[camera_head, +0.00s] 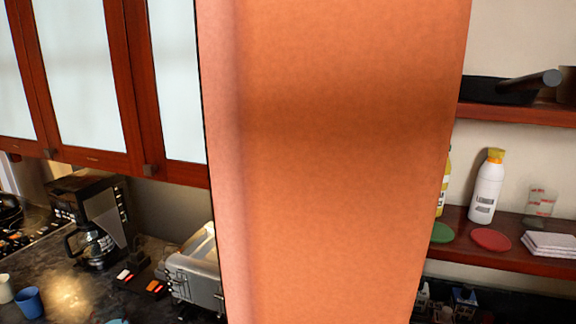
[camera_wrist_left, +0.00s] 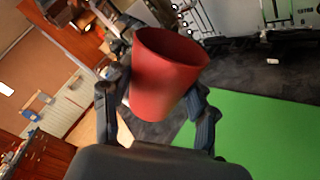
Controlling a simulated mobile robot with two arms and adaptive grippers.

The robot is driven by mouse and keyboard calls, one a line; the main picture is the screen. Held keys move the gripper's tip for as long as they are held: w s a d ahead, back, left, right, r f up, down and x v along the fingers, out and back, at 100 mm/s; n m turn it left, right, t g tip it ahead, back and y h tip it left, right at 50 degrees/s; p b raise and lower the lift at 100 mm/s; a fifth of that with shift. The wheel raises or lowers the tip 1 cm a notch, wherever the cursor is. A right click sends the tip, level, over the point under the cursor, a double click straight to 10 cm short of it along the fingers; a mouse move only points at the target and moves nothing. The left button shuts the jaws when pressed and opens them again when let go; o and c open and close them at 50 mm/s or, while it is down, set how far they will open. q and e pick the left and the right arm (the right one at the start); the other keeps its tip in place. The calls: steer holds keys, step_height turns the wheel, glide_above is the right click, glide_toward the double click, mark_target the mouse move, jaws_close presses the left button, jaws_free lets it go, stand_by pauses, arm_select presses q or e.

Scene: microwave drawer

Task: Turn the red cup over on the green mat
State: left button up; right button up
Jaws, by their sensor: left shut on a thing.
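The red cup (camera_wrist_left: 163,84) is in the left wrist view, held between the two dark fingers of my left gripper (camera_wrist_left: 158,108). Its wide open mouth is at the top of that picture, away from the wrist, and its narrower end is towards the palm. The green mat (camera_wrist_left: 265,135) fills the lower right of the same view, beyond the gripper. The cup appears apart from the mat; its exact height is unclear. Neither cup, mat nor gripper shows in the head view. My right gripper is in neither view.
A large orange surface (camera_head: 340,160) blocks the middle of the head view. A coffee maker (camera_head: 95,215), a toaster (camera_head: 195,280) and a blue cup (camera_head: 30,302) stand on the left counter. A white bottle (camera_head: 487,188) and a red disc (camera_head: 491,240) are on the right shelf.

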arm_select(q)
steer(key=shift+m, duration=0.6)
steer(key=shift+m, duration=1.2)
steer(key=m, duration=0.3)
steer(key=shift+y, duration=0.3)
